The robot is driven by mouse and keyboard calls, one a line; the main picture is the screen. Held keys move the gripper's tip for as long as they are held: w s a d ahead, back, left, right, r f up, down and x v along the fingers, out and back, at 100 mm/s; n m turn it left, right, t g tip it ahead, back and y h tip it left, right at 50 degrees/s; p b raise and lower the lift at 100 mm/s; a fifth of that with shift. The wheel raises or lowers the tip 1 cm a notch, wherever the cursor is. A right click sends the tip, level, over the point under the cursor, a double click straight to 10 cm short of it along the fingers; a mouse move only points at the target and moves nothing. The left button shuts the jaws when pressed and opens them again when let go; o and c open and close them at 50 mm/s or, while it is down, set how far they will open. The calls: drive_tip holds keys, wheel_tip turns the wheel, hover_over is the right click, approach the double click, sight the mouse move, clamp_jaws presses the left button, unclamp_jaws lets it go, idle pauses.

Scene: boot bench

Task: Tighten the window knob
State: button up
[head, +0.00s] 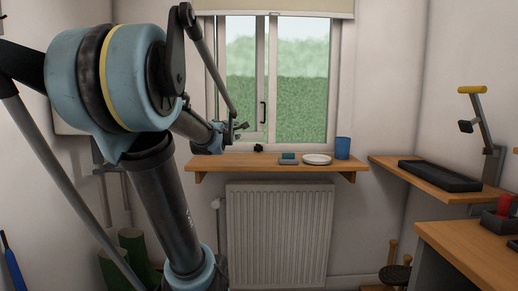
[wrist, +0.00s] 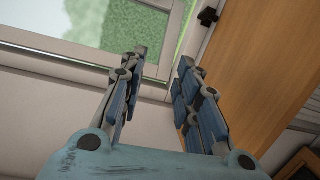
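A small black knob (head: 258,148) sits low at the window, just above the back edge of the wooden shelf. In the wrist view a dark knob (wrist: 208,16) shows near the top, where the pale frame meets the wood. My gripper (head: 241,127) is in front of the window, up and left of the knob and apart from it. In the wrist view my gripper (wrist: 163,62) has its two fingers spread, with nothing between them. The window (head: 278,80) has a dark upright handle (head: 263,112) on its sash.
The wooden shelf (head: 230,161) holds a teal-topped grey block (head: 288,158), a white dish (head: 317,159) and a blue cup (head: 342,148), right of the knob. A radiator (head: 278,235) is below. A side shelf (head: 410,177) with a black tray (head: 440,176) is at the right.

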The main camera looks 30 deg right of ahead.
sight(258, 148)
drive_tip(key=w+d+r+n+t+y, duration=0.35)
drive_tip(key=d+r+n, duration=0.25)
drive_tip(key=d+n, duration=0.6)
drive_tip(key=s+d+f+n+g+y, duration=0.3)
drive_tip(key=s+d+f+n+y, duration=0.3)
drive_tip(key=d+f+n, duration=0.4)
drive_tip(key=shift+n, duration=0.7)
drive_tip(key=x, duration=1.1)
drive_tip(key=a+x, duration=0.1)
drive_tip(key=x, duration=0.5)
drive_tip(key=shift+w+f, duration=0.3)
drive_tip(key=shift+w, duration=0.05)
clamp_jaws()
